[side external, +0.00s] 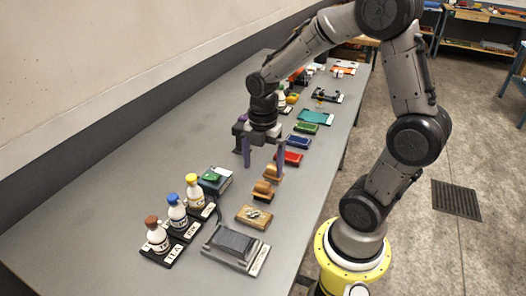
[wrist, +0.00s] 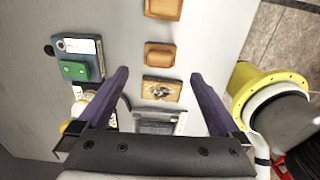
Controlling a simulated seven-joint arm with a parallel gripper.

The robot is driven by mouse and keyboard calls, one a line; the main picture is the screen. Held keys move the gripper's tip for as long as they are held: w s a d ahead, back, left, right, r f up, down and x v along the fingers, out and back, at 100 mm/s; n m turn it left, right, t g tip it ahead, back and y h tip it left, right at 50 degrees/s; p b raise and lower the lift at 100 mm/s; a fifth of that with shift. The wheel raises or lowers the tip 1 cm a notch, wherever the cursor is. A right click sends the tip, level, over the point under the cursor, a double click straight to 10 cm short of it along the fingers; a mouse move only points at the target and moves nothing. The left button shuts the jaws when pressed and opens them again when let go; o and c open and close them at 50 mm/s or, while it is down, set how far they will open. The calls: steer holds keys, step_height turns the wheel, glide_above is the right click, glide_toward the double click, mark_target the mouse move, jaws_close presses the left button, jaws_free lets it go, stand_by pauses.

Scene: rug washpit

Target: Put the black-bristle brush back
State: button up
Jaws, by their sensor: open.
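Two brown wooden-backed blocks, which look like brushes, sit in the row: the farther one (side external: 273,173) and the nearer one (side external: 263,190). The wrist view also shows the farther block (wrist: 163,8) and the nearer block (wrist: 160,55). Their bristles are hidden, so I cannot tell which is black-bristled. A flat wooden piece with a dark and pale patterned top (side external: 254,216) lies in front of them; it also shows in the wrist view (wrist: 161,90). My gripper (side external: 263,164) is open, fingers pointing down, with nothing between them, above the table close to the brown blocks.
Three labelled bottles (side external: 177,215) stand at the front left. A ridged grey tray (side external: 232,246) is at the front; a green block (wrist: 73,70) rests on a blue box. Red (side external: 288,157), blue (side external: 298,142) and green (side external: 306,128) pieces continue the row. The table's left side is clear.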

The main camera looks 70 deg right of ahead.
mark_target(263, 183)
steer(key=s+a+r+m+t, duration=0.2)
steer(key=s+a+r+m, duration=0.2)
steer(key=m, duration=0.5)
steer(key=s+a+r+m+t, duration=0.3)
steer(key=s+r+m, duration=0.3)
steer(key=r+m, duration=0.2)
steer(key=shift+a+r+m+t, duration=0.25)
steer(key=shift+a+m, duration=0.25)
steer(key=shift+a, duration=0.3)
stand_by(0.3)
